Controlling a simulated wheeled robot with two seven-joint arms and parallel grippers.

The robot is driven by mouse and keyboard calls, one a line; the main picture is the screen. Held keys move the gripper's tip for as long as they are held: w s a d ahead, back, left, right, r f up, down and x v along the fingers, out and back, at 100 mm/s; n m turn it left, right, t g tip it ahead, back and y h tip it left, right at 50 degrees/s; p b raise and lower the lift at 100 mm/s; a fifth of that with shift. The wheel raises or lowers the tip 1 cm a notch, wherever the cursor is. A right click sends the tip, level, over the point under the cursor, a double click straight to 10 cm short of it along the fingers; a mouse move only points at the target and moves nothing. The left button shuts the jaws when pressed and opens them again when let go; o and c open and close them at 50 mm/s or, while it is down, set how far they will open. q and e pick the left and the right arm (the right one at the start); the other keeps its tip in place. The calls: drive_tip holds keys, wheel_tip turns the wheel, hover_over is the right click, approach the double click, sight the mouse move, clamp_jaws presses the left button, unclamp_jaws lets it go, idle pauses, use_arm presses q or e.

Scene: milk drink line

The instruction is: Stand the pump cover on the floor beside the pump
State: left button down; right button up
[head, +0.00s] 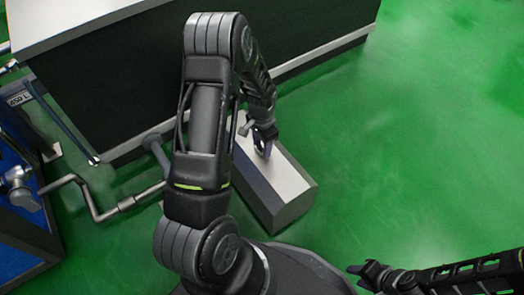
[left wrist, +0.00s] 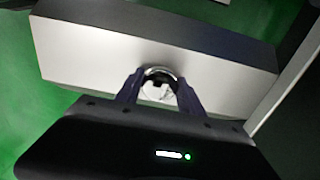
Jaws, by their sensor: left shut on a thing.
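The pump cover (head: 292,195) is a long grey box with a light top face and darker sides. It is in the middle of the head view, low by the floor and partly behind my left arm. My left gripper (head: 263,147) is over its top face. In the left wrist view the cover (left wrist: 90,55) fills the upper part, and my left gripper's fingers (left wrist: 160,92) are shut around its round metal handle (left wrist: 160,72). I cannot tell whether its underside touches the floor. My right gripper (head: 364,272) is at the lower right, away from the cover; its jaw state is unclear. I cannot make out the pump.
A dark cabinet with a pale top (head: 60,28) stands behind the cover. Bent grey pipes (head: 95,205) and a blue frame (head: 25,228) are at the left. The green floor (head: 420,130) to the right is clear.

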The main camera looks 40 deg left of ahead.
use_arm(q)
drive_tip(key=shift+f+b, duration=0.45)
drive_tip(key=shift+f, duration=1.1)
drive_tip(key=shift+f, duration=0.2)
drive_tip(key=c, duration=0.7)
unclamp_jaws()
wheel_tip(320, 180, up, 11)
drive_tip(key=p, duration=0.3)
drive_tip(key=shift+r+p, duration=0.1)
drive_tip(key=shift+p, duration=0.25)
drive_tip(key=shift+r, duration=0.6)
